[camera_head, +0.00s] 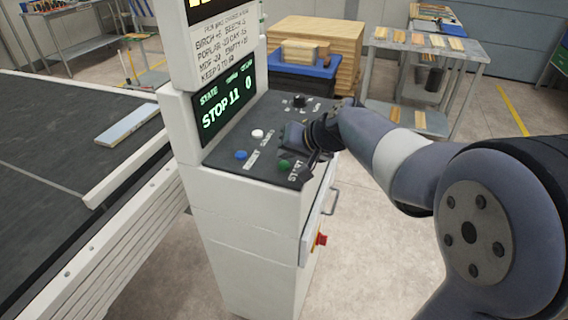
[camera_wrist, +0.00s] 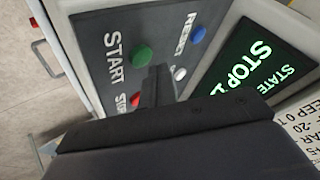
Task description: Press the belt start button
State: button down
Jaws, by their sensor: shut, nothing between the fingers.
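The green button (camera_head: 284,164) sits on the dark sloping top of the white control console, beside the printed word START. In the wrist view the green button (camera_wrist: 141,55) is fully visible at upper centre. My gripper (camera_wrist: 158,75) is shut and empty, with its narrow dark fingertips just to the lower right of the green button in that view. They appear apart from its cap; their height over the panel is hard to judge. A red button (camera_wrist: 135,98) shows beside the fingers, partly covered. In the head view my gripper hides part of the panel near the green button.
A blue button (camera_head: 240,154) and a white button (camera_head: 257,133) share the panel. The console's screen (camera_head: 222,108) reads STOP. A red knob (camera_head: 321,239) is on the console's side. The conveyor belt (camera_head: 60,150) lies left, carrying a pale board (camera_head: 128,123).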

jog(key=shift+f, duration=0.1)
jog(key=shift+f+b, duration=0.3)
jog(key=shift+b, duration=0.25)
